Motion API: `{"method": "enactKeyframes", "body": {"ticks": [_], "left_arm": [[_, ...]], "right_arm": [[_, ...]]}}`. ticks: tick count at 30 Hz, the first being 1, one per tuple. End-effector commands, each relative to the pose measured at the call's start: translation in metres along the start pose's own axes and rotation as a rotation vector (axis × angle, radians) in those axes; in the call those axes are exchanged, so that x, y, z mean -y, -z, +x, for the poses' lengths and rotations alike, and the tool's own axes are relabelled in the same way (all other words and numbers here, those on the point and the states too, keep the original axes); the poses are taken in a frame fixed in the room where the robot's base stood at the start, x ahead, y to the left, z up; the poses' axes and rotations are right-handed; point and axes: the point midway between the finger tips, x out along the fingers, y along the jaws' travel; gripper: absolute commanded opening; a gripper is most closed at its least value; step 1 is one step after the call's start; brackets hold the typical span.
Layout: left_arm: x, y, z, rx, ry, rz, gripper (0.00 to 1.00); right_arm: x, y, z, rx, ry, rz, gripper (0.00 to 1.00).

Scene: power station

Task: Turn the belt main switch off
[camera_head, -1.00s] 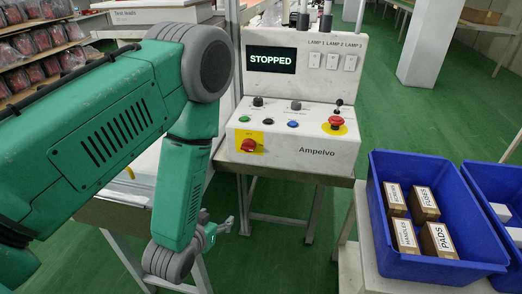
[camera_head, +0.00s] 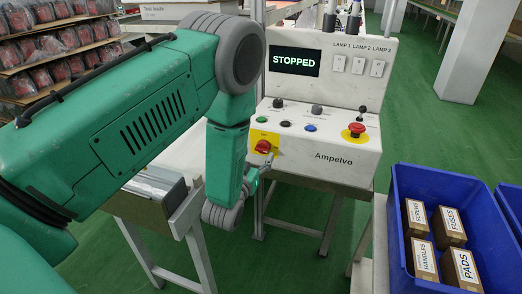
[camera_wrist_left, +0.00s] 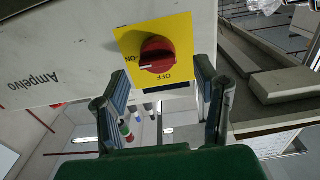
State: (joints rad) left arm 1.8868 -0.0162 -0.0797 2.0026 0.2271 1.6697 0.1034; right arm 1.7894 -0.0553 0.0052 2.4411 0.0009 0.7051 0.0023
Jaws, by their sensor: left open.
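The belt main switch (camera_head: 263,146) is a red rotary knob on a yellow plate, low on the left of the front of the white Ampelvo control box (camera_head: 345,168). In the left wrist view the red knob (camera_wrist_left: 157,55) shows upside down, with its white mark pointing toward the "ON" label and "OFF" at another side. My left gripper (camera_head: 257,178) is just below the knob in the head view. In the left wrist view my left gripper (camera_wrist_left: 162,97) has its fingers spread wide, empty, short of the knob. The display (camera_head: 294,60) reads "STOPPED". My right gripper is not in view.
A red emergency button (camera_head: 357,129) and small coloured buttons sit on the box's sloped top. Three lamp switches (camera_head: 357,65) are above. A blue crate (camera_head: 400,185) with several labelled boxes stands at the right. A metal-legged stand (camera_head: 190,215) is below my left arm.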

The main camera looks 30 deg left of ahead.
Motion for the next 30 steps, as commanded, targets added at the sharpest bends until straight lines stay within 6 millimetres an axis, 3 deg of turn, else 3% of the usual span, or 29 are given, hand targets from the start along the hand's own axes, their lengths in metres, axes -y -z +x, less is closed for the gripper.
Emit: {"method": "enactKeyframes", "body": {"ticks": [7,18,19,23,30], "left_arm": [[0.002,-0.001,0.033,0.000,0.001,-0.002,0.56],[0.002,-0.001,0.039,0.002,0.000,-0.002,0.56],[0.002,-0.001,0.039,0.002,0.000,-0.002,0.53],[0.001,-0.001,0.039,0.002,0.001,0.000,0.09],[0.002,0.000,0.038,0.000,0.001,-0.007,0.09]], "right_arm": [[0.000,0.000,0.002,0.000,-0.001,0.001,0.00],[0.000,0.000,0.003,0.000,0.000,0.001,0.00],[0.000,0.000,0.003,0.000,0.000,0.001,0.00],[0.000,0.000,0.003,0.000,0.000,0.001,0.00],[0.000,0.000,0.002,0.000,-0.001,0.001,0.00]]}}
